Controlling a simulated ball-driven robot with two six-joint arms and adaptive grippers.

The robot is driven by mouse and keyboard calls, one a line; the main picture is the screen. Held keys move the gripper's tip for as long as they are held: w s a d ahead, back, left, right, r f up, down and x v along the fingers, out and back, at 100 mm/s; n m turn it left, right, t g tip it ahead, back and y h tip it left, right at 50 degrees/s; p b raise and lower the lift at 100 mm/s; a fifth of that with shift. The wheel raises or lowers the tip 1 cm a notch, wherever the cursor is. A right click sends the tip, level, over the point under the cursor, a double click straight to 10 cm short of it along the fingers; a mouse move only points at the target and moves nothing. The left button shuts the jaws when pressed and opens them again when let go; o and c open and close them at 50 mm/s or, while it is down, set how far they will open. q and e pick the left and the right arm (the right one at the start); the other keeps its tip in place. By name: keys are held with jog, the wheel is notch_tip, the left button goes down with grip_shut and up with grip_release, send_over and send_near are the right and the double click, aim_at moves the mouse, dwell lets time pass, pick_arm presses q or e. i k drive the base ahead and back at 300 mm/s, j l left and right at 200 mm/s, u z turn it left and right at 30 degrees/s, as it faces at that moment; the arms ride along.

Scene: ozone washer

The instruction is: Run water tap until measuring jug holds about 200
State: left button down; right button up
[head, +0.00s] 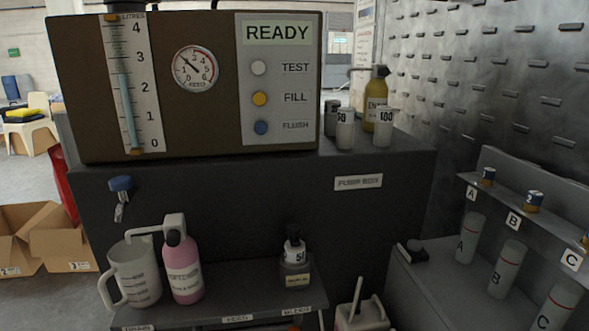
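The water tap (120,188) has a blue knob and a metal spout and sticks out of the dark cabinet front at the left. The measuring jug (138,277), pale with a handle on its left side and graduation marks, stands upright on a small shelf (210,320) below the tap. I see no clear stream from the spout. The water level inside the jug cannot be made out. Neither of my grippers is in view.
A pink pump bottle (184,272) stands close right of the jug, its spout reaching over the jug's rim. A brown machine (200,85) reading READY sits above. Cardboard boxes (40,230) lie at left.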

aim_at(120, 183)
jog(key=i+j, duration=0.1)
jog(key=j, duration=0.85)
jog(key=i+j, duration=0.15)
jog(key=j, duration=0.35)
jog(key=i+j, duration=0.1)
jog(key=j, duration=0.4)
jog(key=z, duration=1.2)
